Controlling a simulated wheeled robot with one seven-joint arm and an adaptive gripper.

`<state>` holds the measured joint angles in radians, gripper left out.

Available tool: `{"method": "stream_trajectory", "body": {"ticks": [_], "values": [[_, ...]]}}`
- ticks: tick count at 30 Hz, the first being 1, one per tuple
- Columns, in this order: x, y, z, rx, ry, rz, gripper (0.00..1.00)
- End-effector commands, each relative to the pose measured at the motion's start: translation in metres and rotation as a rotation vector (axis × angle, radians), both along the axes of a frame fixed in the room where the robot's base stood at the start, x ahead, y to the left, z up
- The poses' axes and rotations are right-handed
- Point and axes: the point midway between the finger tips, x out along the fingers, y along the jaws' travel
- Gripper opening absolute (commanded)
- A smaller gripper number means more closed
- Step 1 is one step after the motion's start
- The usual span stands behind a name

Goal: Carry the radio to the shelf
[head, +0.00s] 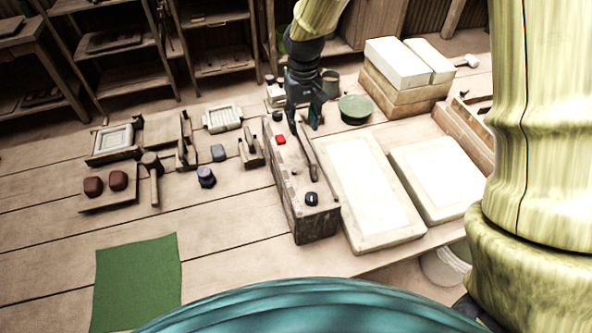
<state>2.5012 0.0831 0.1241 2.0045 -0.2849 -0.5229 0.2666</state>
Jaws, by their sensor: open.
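A long box with a worn wooden case (319,225), black knobs, a red button and a bar along its top lies on the table in the head view; it looks like the radio. Open wooden shelves (122,43) stand behind the table at the upper left, holding a few flat items.
Pale slabs (365,190) lie close to the box's right side. A green bowl (355,109) and stacked white blocks (395,64) stand behind.

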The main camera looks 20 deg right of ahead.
Motion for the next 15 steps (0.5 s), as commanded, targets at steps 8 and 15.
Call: {"method": "stream_trajectory", "body": {"ticks": [8,15], "values": [[0.0,0.0,-0.023,0.0,0.001,-0.001,0.41],[0.0,-0.001,-0.032,0.0,0.002,-0.001,0.41]]}}
